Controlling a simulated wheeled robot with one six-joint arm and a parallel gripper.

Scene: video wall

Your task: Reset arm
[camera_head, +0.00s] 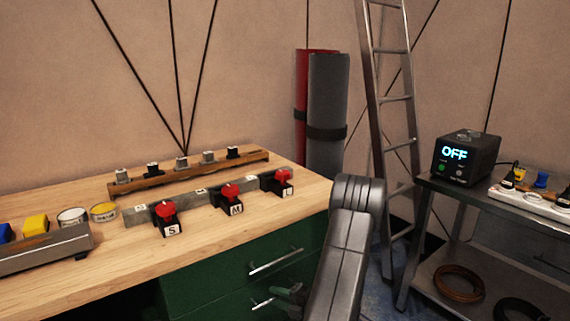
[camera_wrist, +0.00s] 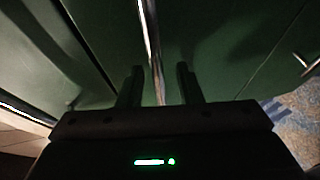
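A green status light glows on the gripper body. In the head view my grey arm stands in front of the right end of the workbench (camera_head: 250,215) and hides part of it. A small dark shape low beside the lower drawer handle may be my gripper.
Red-topped switches (camera_head: 232,190) marked S, M and L stand on the bench. A wooden rail with several plugs (camera_head: 190,172) lies behind. A metal ladder (camera_head: 395,100) leans between the bench and a dark cart (camera_head: 440,183), which carries a box (camera_head: 467,157) reading OFF.

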